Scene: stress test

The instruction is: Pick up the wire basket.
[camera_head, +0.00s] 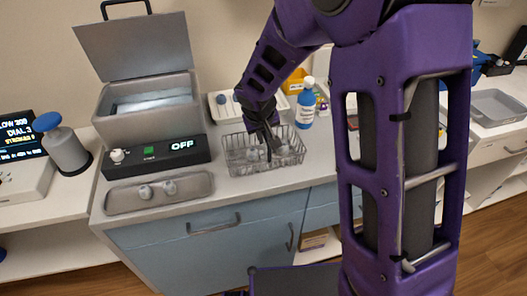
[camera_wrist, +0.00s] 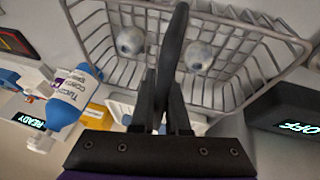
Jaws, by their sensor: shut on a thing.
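The wire basket (camera_head: 285,164) is at the counter's front edge, right of the black OFF control box. It is a grey metal mesh with two round glassy items inside. It also fills the upper middle of the wrist view (camera_wrist: 235,95). My gripper (camera_head: 268,143) is over the basket. In the wrist view my gripper (camera_wrist: 166,95) is shut on a dark curved bar, which looks like the basket's handle. My fingers hide part of the bar. I cannot tell whether the basket's bottom touches the counter.
A steel bath with a raised lid (camera_head: 150,102) stands left, above the OFF box (camera_head: 155,153). A tray with two small items (camera_head: 158,193) lies in front.

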